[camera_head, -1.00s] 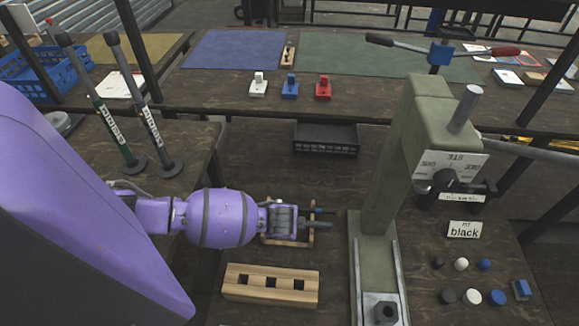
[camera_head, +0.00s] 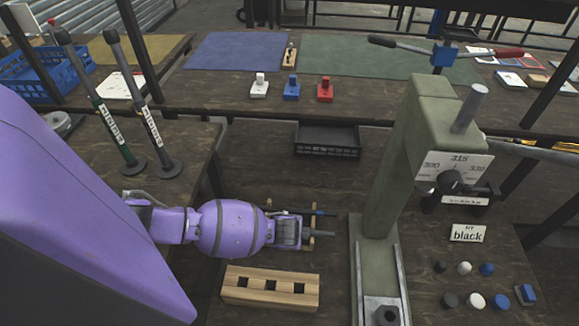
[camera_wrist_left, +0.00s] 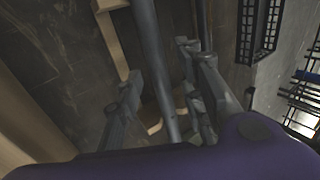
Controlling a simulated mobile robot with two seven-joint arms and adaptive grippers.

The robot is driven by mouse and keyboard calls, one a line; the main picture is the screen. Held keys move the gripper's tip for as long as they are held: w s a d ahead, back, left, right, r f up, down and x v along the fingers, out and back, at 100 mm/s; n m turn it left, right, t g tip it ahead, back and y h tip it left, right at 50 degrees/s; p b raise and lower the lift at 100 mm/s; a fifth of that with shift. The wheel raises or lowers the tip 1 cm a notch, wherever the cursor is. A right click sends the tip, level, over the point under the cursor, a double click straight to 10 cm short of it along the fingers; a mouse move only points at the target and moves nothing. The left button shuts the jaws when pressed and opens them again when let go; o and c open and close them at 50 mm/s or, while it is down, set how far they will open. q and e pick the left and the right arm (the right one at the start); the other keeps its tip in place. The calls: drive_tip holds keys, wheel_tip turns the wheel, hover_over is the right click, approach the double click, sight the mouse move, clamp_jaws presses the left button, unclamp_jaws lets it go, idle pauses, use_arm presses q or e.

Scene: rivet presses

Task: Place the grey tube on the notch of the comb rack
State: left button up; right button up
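The grey tube (camera_wrist_left: 160,70) runs between the fingers of my left gripper (camera_wrist_left: 165,85) in the left wrist view. The fingers stand apart on either side of it, with a visible gap on the right. In the head view my left gripper (camera_head: 304,234) is over the wooden comb rack (camera_head: 311,241), and the grey tube's end (camera_head: 323,234) sticks out to its right. Wooden parts of the rack (camera_wrist_left: 112,8) show in the wrist view. The gripper hides most of the rack and its notches. My right gripper is not in view.
A second, darker rod (camera_head: 322,213) with a blue part lies just behind the tube. A wooden block with square holes (camera_head: 270,300) is in front. The green press (camera_head: 378,190) stands close on the right. A black crate (camera_head: 327,150) is behind.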

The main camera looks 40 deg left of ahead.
use_arm(q)
drive_tip(key=p+v, duration=0.2)
drive_tip(key=v, duration=1)
